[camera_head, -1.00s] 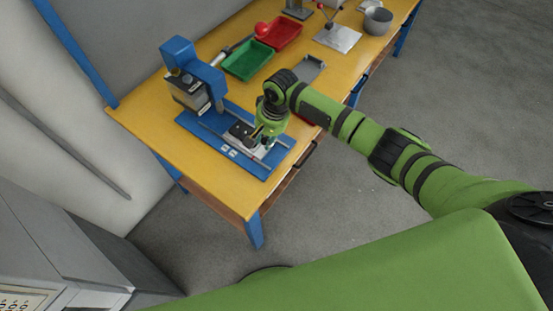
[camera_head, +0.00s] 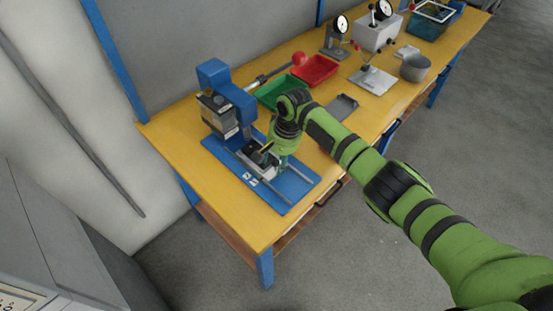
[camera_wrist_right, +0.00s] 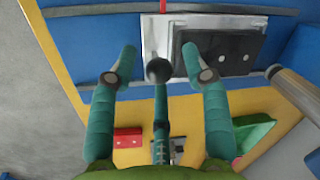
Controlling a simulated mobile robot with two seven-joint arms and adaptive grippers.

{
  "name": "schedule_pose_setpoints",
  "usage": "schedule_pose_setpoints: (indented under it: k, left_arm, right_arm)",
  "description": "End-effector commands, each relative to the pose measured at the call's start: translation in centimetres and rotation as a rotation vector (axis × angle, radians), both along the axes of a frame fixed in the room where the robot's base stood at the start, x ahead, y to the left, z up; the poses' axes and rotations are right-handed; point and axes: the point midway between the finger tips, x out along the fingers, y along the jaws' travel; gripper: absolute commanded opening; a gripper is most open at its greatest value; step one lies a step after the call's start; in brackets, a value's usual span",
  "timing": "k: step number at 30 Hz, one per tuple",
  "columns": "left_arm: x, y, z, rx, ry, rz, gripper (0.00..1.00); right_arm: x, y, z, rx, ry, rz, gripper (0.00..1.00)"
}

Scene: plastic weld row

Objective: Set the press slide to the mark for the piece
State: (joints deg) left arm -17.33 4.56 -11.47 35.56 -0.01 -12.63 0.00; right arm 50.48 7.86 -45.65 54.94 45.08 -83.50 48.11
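The blue press (camera_head: 240,105) stands on a blue base plate (camera_head: 283,200) at the near left of the yellow bench. Its slide (camera_head: 257,163), a silver plate with a dark block, sits on the rails in front of the press. In the wrist view the silver plate (camera_wrist_right: 154,32) and dark block (camera_wrist_right: 222,50) lie beyond my fingers, with a red line (camera_wrist_right: 163,6) at the plate's far edge. Contact cannot be told. My left gripper is not in view.
A green tray (camera_head: 268,98) and red tray (camera_head: 316,69) stand behind my right arm. A grey tray (camera_head: 342,108), a lever stand (camera_head: 372,79) and a grey pot (camera_head: 415,68) are farther right. A tan cylinder (camera_wrist_right: 298,92) is close right of the fingers in the wrist view.

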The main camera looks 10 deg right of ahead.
Motion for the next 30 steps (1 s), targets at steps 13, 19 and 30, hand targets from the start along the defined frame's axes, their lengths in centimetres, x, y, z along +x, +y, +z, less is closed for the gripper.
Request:
schedule_pose_setpoints:
  k: [13, 19, 30]
  left_arm:
    - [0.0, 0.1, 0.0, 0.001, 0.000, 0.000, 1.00]
    - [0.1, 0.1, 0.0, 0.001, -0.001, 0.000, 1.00]
    - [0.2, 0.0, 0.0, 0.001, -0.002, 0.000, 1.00]
  right_arm:
    - [-0.1, -0.8, 4.7, 0.003, -0.004, 0.000, 0.48]
    - [-0.4, -1.6, 8.8, 0.001, -0.004, 0.000, 0.48]
    - [-0.6, -2.2, 11.8, 0.000, 0.001, 0.000, 0.48]
